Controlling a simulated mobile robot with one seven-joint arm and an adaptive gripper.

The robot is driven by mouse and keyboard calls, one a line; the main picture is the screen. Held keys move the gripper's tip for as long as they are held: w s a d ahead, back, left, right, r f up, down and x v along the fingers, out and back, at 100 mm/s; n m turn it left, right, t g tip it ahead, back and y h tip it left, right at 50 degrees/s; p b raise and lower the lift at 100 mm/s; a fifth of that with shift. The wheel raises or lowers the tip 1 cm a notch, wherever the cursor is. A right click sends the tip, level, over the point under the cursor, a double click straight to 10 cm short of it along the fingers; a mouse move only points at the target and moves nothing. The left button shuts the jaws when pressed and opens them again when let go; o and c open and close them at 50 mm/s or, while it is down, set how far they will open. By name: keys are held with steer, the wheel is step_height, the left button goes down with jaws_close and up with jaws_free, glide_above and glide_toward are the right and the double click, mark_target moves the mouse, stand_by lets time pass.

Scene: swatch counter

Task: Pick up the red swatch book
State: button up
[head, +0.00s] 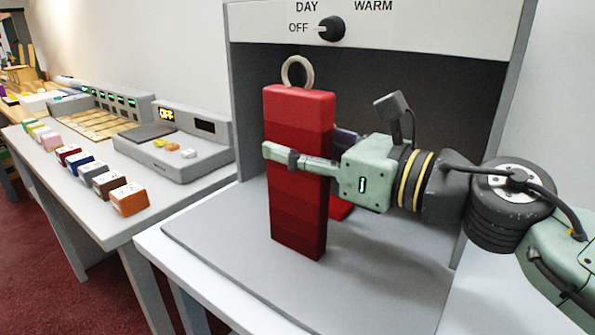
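The red swatch book (299,205) stands upright and slightly tilted inside the grey booth, with a pale ring (297,72) at its top. Its front has bands of red, darker toward the bottom. My gripper (276,151) reaches in from the right at the book's upper half. One finger lies across the front face, its tip near the left edge. The other finger is hidden behind the book, so I cannot tell whether the grip is closed. I also cannot tell whether the book's lower end touches the booth floor.
A small red piece (340,209) and a dark purple piece (346,141) show partly behind the book. The booth floor (235,238) is clear in front. A left table carries several coloured blocks (128,199) and a grey console (190,160).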

jaws_close()
stand_by(0.3)
steer(key=shift+r, duration=0.15)
